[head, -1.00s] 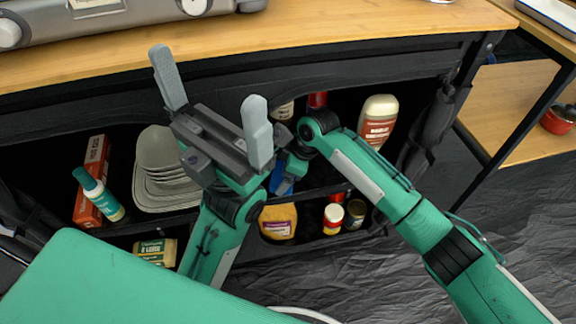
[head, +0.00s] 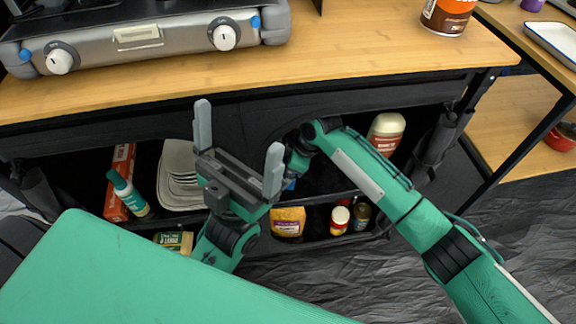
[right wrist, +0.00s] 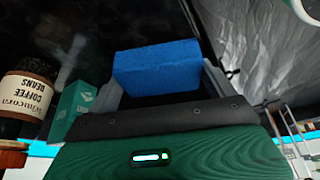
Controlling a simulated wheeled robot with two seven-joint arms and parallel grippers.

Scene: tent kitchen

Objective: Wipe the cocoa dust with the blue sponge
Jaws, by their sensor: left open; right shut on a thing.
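The blue sponge (right wrist: 157,68) is in the right wrist view, between the fingers of my right gripper (right wrist: 160,85), which is shut on it. In the head view the sponge shows only as a small blue patch (head: 290,184) behind my left gripper. My right arm reaches down in front of the shelf under the counter. My left gripper (head: 238,150) is open and empty, pointing up in front of the counter's front edge. I cannot make out any cocoa dust on the part of the wooden counter (head: 340,50) in view.
The shelf holds stacked dishes (head: 180,175), a green-capped bottle (head: 127,192) and several jars. The middle of the counter is clear.

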